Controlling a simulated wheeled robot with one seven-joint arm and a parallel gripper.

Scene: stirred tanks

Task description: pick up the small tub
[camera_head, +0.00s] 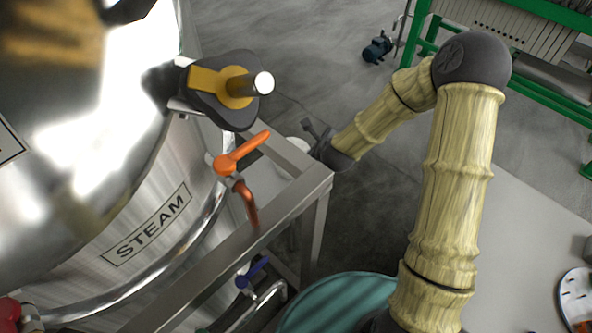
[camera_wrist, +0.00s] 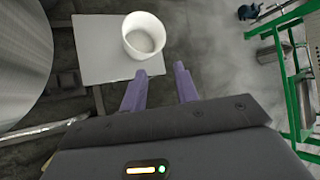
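The small tub (camera_wrist: 144,43) is white, round and open at the top. In the wrist view it stands upright near the right edge of a grey square stand top. In the head view only a sliver of a white rim (camera_head: 299,144), likely the same tub, shows beside my gripper (camera_head: 314,136), mostly hidden by the metal frame. In the wrist view my gripper (camera_wrist: 160,70) has its two purple fingers spread, with nothing between them. The tub is ahead of the fingertips and slightly left, apart from them in the picture.
A steel tank (camera_head: 110,200) marked STEAM and a metal frame (camera_head: 285,205) with an orange-handled valve (camera_head: 238,153) stand close left of my gripper. The stand top (camera_wrist: 95,60) is otherwise bare. A green frame (camera_wrist: 292,85) stands right; grey floor lies between.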

